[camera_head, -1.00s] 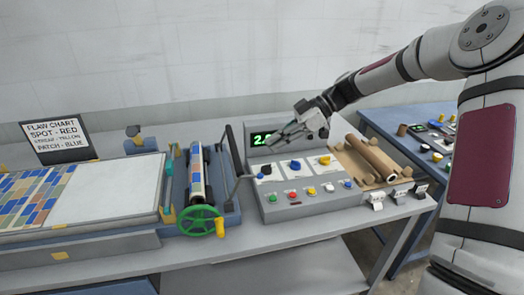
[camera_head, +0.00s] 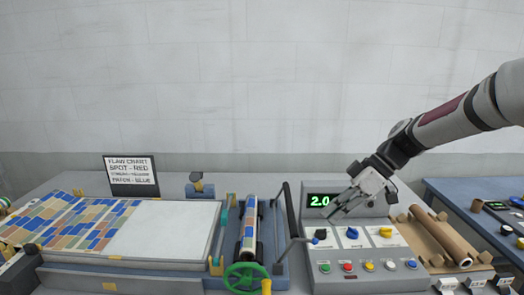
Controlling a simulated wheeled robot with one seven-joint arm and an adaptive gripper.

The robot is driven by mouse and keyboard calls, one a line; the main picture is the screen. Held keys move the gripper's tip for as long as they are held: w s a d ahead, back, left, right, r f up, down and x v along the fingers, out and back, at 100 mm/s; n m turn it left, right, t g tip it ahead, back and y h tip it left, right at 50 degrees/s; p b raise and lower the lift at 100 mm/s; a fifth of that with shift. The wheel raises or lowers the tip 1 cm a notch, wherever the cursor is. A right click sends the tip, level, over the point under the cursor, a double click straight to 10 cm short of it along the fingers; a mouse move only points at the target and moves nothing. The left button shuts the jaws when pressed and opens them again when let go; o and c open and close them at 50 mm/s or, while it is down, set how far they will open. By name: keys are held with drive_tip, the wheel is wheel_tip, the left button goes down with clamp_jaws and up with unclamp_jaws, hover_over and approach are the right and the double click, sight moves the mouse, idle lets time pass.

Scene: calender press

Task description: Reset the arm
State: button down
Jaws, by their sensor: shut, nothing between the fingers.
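My gripper (camera_head: 345,204) is shut and empty. It hangs from my arm, which comes in from the right edge, and points down and left. In the picture its fingers overlap the front of the grey control box (camera_head: 372,250), beside the green "2.0" display (camera_head: 320,200). Whether the fingers touch the box cannot be told from this view.
The control box has knobs and coloured buttons. Left of it are a roller (camera_head: 249,225) with a green handwheel (camera_head: 246,279), and a bed with a patterned sheet (camera_head: 75,225). A flaw chart (camera_head: 132,175) stands behind. Brown tubes (camera_head: 440,234) lie at right.

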drive_tip(key=s+r+m+t+h, duration=0.2)
drive_tip(key=s+r+m+h, duration=0.2)
drive_tip(key=s, duration=0.9)
drive_tip(key=s+r+m+t+h, duration=0.3)
drive_tip(key=s+r+m+h, duration=0.1)
drive_tip(key=s+m, duration=0.6)
drive_tip(key=s+r, duration=0.1)
drive_tip(key=s, duration=0.2)
drive_tip(key=shift+s+d+t, duration=0.25)
drive_tip(key=shift+s+t, duration=0.05)
drive_tip(key=shift+s, duration=0.1)
